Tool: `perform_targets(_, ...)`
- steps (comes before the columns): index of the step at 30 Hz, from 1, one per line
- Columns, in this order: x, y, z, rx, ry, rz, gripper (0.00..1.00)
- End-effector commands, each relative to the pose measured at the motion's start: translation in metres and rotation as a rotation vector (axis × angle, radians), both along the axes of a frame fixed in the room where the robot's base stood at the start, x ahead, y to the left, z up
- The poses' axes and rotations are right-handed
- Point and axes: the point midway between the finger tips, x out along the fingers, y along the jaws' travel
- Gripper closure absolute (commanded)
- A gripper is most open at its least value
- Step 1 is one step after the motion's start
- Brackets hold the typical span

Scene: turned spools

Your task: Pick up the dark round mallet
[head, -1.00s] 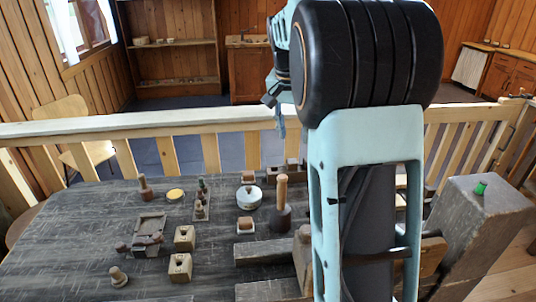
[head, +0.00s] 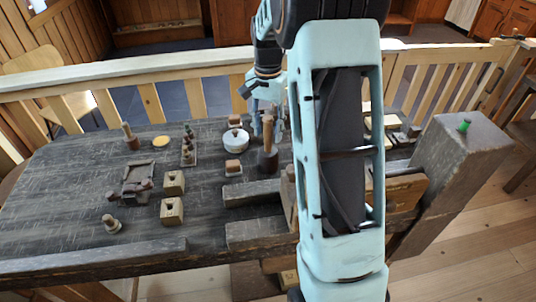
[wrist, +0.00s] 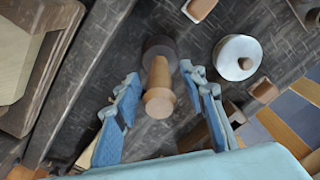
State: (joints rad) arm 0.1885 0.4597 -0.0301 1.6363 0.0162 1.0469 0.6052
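The dark round mallet (head: 268,161) stands upright on the grey bench, dark head down and pale wooden handle up. In the wrist view its handle points toward the camera, with the dark head (wrist: 159,49) below. My gripper (wrist: 160,76) is open, with one blue finger on each side of the handle and gaps visible between. In the head view my gripper (head: 266,104) is at the handle's upper part, partly hidden by my arm. I cannot tell how far the fingertips are from the mallet head.
A white round pot (head: 236,141) with a knob stands close behind-left of the mallet. A small block (head: 233,168) lies to its left. Timber beams (head: 252,193) lie in front. Two wooden blocks (head: 173,182) and a dark tray (head: 139,178) are farther left.

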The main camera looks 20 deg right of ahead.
Motion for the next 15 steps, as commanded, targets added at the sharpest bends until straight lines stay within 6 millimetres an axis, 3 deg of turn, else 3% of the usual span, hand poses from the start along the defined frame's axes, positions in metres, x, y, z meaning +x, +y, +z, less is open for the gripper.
perform_targets(3,-0.0002,-0.0003,-0.0097,-0.001,0.001,0.0,0.62)
perform_targets(10,0.0,-0.0003,-0.0107,-0.001,-0.001,0.0,0.62)
perform_targets(15,0.0001,-0.0003,-0.0104,-0.001,-0.001,0.001,0.79)
